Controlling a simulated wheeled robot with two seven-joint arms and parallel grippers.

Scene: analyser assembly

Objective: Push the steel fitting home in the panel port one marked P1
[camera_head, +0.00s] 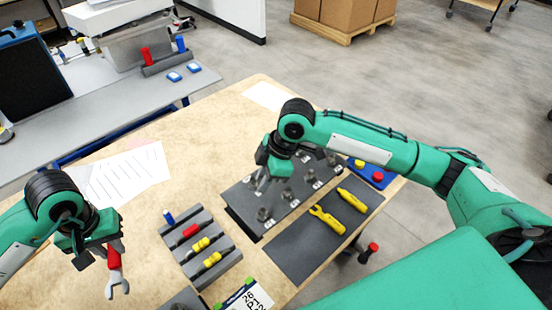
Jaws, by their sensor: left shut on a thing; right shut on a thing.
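A dark grey panel (241,204) lies on the table in front of my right arm. It carries several grey metal ports or fittings with small white labels, too small to read, so I cannot tell which is P1. My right gripper (261,181) points down over the panel's left part. It is shut on a small grey piece, probably the steel fitting; the arm and fingers hide most of it, and I cannot tell how deep it sits. My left gripper (106,248) is shut on a red-handled wrench (116,279), held at the left, jaws down.
A grey rack (196,239) holds blue, red and yellow pieces left of the panel. A dark mat (293,253) bears two yellow tools (328,219). White paper sheets (122,179) lie at the left. A blue tray with buttons (372,175) is at the right edge.

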